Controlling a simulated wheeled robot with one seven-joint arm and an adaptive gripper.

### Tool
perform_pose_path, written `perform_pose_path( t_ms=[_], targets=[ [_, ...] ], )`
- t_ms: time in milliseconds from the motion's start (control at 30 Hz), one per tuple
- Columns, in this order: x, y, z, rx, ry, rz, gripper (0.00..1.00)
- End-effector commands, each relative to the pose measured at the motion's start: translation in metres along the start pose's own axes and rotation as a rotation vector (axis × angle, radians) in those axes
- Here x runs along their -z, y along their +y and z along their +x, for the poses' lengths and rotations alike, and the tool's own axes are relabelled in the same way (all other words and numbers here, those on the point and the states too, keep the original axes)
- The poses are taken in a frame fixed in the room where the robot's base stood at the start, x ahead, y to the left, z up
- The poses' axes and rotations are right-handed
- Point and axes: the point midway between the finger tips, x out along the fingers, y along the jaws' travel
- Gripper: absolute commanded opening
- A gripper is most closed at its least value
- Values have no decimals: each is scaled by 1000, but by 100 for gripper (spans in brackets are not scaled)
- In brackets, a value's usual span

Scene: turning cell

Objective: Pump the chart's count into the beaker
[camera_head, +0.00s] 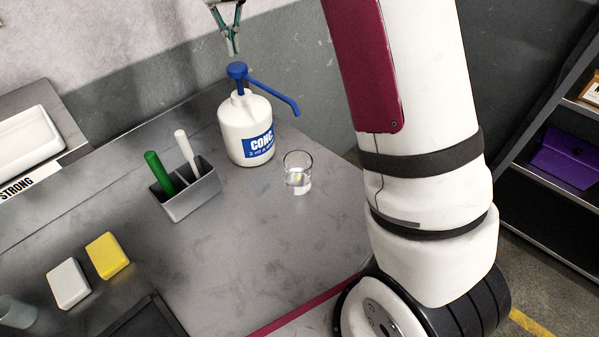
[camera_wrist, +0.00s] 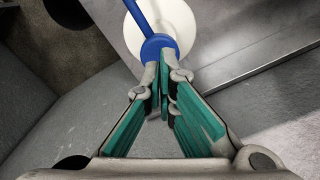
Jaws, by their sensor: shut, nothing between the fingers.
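A white pump bottle (camera_head: 247,128) with a blue label reading "CONC" stands on the grey bench. Its blue pump head (camera_head: 237,71) has a long spout (camera_head: 278,94) angled down to the right. A clear glass beaker (camera_head: 298,172) stands in front of and right of the bottle, with some clear liquid low in it. My gripper (camera_head: 234,50) is shut and empty, pointing down just above the pump head. In the wrist view the fingertips (camera_wrist: 164,82) overlap the blue pump head (camera_wrist: 157,46); whether they touch it I cannot tell. No chart is readable in these views.
A grey two-compartment holder (camera_head: 190,203) with a green and a white stick stands left of the beaker. A white block (camera_head: 68,284) and a yellow block (camera_head: 108,255) lie at front left. A white tray (camera_head: 24,141) labelled "STRONG" is far left.

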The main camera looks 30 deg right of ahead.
Motion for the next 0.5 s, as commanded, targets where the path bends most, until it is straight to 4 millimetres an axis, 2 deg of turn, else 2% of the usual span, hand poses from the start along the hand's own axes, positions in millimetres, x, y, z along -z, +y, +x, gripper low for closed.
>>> perform_pose_path(
  t_ms=[500],
  targets=[
    [0, 0, -45, 0, 2, 0, 0]
  ],
)
